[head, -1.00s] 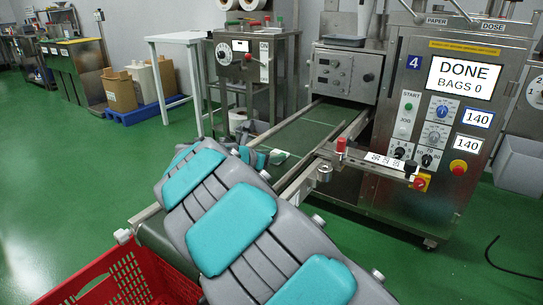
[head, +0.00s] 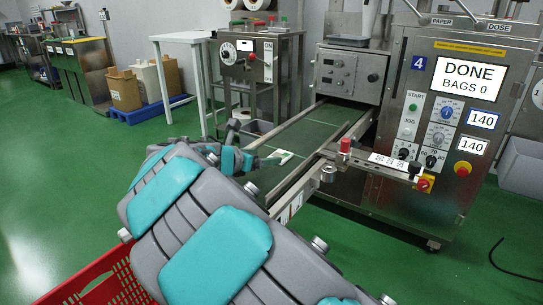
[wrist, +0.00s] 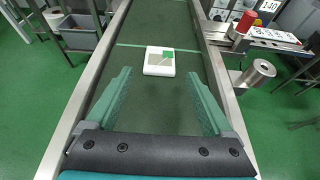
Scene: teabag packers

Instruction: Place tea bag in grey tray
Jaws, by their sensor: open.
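A small white tea bag (wrist: 159,61) with a green tag lies on the dark green conveyor belt (wrist: 150,103). It also shows in the head view (head: 280,156), just beyond my gripper (head: 258,161). In the wrist view my gripper (wrist: 158,76) is open and empty, its two green fingers spread over the belt. The tea bag lies just ahead of the fingertips, roughly centred between them. A grey tray (wrist: 78,43) is left of the belt in the wrist view; in the head view only part of it (head: 262,127) shows behind my arm.
Metal rails (head: 293,129) edge the belt. A steel machine (head: 425,120) with a "DONE, BAGS 0" screen stands right. A bracket with a red knob (head: 345,146) juts out beside the belt. A red crate (head: 100,281) is at lower left. Green floor is clear at left.

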